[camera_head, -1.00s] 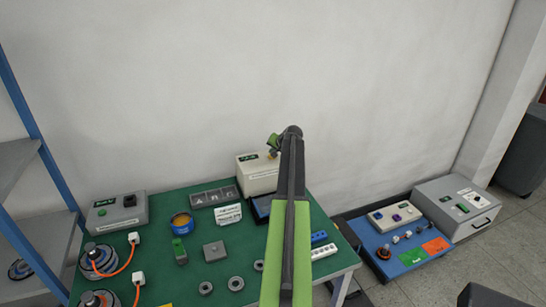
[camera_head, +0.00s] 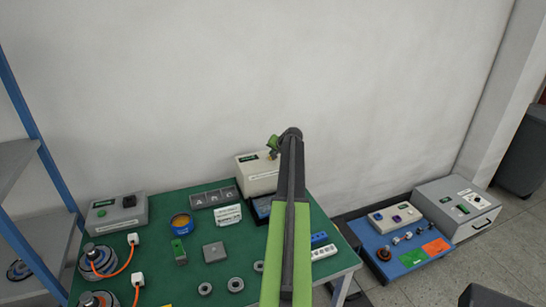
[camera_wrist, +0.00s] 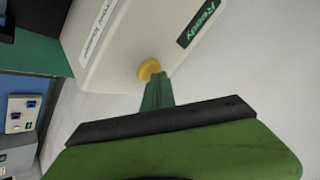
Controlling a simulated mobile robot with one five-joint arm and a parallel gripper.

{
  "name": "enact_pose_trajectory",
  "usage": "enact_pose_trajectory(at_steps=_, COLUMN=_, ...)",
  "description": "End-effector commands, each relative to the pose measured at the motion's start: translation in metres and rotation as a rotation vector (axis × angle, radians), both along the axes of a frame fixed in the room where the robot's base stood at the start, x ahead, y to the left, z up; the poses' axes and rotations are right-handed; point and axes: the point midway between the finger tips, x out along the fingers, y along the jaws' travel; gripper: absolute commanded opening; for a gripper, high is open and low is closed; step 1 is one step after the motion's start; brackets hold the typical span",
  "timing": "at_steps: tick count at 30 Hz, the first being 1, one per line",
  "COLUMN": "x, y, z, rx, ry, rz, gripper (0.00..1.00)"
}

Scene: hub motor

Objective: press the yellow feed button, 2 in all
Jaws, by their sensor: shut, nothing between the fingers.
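The yellow feed button (camera_wrist: 148,69) sits on the face of a cream box (camera_wrist: 115,40) in the wrist view. The box also stands at the back right of the green table in the head view (camera_head: 256,178). My gripper (camera_wrist: 155,80) is shut and empty, with its green fingertips at the button. They overlap the button's edge in the picture; I cannot tell whether they press it. In the head view my gripper (camera_head: 273,149) is small beside the box, and my arm covers part of the box's right side. The box's display (camera_wrist: 199,24) reads "Ready".
The green table (camera_head: 150,206) holds a grey box (camera_head: 117,214), a blue tin (camera_head: 181,222), letter tiles (camera_head: 214,197), rings and cabled round parts. A blue board (camera_head: 410,258) with knobs lies to the right. The wall is close behind the table.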

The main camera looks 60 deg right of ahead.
Motion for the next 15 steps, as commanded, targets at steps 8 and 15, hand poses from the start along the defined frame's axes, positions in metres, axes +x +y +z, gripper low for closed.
enact_pose_trajectory(at_steps=8, x=0.0, y=0.0, z=0.017, rx=0.0, ry=0.0, rz=0.0, gripper=0.0)
enact_pose_trajectory(at_steps=15, x=0.0, y=0.0, z=0.016, rx=0.0, ry=0.0, rz=0.0, gripper=0.0)
